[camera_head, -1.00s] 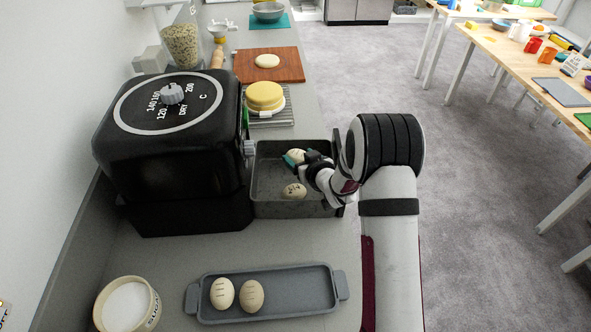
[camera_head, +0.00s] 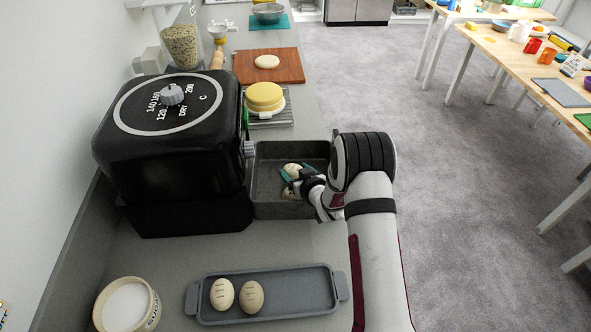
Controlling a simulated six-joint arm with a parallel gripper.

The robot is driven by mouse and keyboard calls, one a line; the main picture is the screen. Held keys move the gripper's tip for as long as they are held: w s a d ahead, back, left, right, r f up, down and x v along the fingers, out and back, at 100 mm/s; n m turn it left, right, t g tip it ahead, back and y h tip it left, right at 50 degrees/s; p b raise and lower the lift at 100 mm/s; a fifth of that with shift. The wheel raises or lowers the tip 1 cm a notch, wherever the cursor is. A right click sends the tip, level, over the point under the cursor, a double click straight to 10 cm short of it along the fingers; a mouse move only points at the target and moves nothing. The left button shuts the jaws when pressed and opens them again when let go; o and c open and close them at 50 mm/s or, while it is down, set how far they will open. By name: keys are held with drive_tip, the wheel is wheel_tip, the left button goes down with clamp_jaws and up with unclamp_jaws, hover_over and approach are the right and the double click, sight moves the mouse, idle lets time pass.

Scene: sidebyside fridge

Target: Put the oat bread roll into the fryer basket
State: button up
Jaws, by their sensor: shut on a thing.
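The fryer basket (camera_head: 322,150) is a dark grey open pan, pulled out to the right of the black air fryer (camera_head: 170,150). My gripper (camera_head: 297,174) has teal fingertips and is over the basket's inside, shut on a pale bread roll (camera_head: 292,167). I cannot tell whether the held roll touches the basket floor. Two scored rolls, a paler one (camera_head: 222,294) and a tanner one (camera_head: 252,296), lie on a grey tray (camera_head: 300,290) in front.
A sugar pot (camera_head: 127,305) stands at the front left. Behind the basket are a yellow cake (camera_head: 264,96) on a rack and a wooden board (camera_head: 285,62) with a pale dough piece (camera_head: 267,61). Bare counter (camera_head: 180,255) lies between fryer and tray.

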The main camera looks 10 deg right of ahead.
drive_tip(key=o, duration=1.3)
drive_tip(key=shift+r, duration=0.4)
drive_tip(key=v, duration=1.2)
drive_tip(key=shift+r, duration=0.25)
